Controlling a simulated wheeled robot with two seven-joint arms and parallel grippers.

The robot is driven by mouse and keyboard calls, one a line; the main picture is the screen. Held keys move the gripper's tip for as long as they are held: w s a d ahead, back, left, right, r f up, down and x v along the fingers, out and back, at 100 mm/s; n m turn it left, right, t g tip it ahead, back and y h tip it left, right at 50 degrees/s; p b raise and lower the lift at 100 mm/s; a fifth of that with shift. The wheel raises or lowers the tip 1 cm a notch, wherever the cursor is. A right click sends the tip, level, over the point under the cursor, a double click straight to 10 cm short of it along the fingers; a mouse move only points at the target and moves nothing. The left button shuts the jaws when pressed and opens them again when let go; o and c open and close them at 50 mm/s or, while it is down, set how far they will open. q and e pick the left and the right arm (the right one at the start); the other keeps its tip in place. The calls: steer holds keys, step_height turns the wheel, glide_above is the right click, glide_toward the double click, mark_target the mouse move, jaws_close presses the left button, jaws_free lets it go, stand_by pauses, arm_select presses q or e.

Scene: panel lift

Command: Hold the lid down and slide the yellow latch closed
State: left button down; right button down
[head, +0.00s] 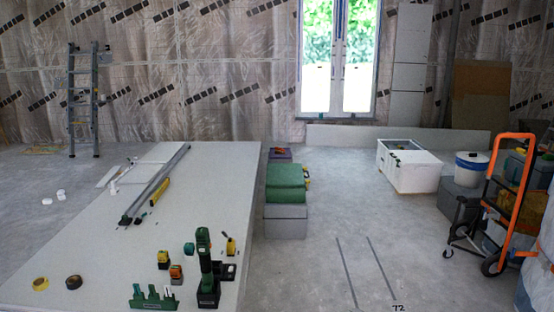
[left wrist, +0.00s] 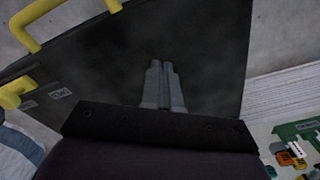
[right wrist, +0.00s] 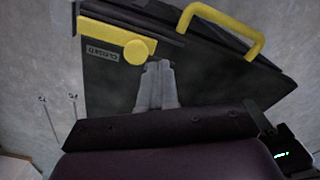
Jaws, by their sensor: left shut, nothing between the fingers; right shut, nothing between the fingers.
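A dark grey case with yellow parts fills much of both wrist views. In the right wrist view its yellow latch (right wrist: 118,44), a strip with a round knob, lies along the upper left, above a label reading CLOSED (right wrist: 101,53). A yellow handle (right wrist: 225,22) stands to the right of it. My right gripper (right wrist: 159,68) is shut and empty, its tips just below and right of the knob in the picture; contact cannot be told. My left gripper (left wrist: 160,66) is shut and empty over a broad dark panel (left wrist: 205,65), apparently the lid; contact is unclear. The head view shows neither gripper nor case.
In the left wrist view, yellow handles (left wrist: 36,18) edge the panel at left, and a white table with green tools (left wrist: 295,135) shows lower right. The head view shows the table (head: 110,245), a green case (head: 287,180), a white box (head: 408,178) and open floor.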

arm_select(q)
steer(key=shift+f, duration=0.25)
stand_by(0.4)
steer(key=shift+f, duration=1.9)
arm_select(e)
steer(key=shift+f, duration=2.5)
steer(key=shift+d, duration=0.35)
arm_select(q)
steer(key=shift+f, duration=0.1)
arm_select(e)
steer(key=shift+d, duration=1.1)
steer(key=shift+a, duration=0.1)
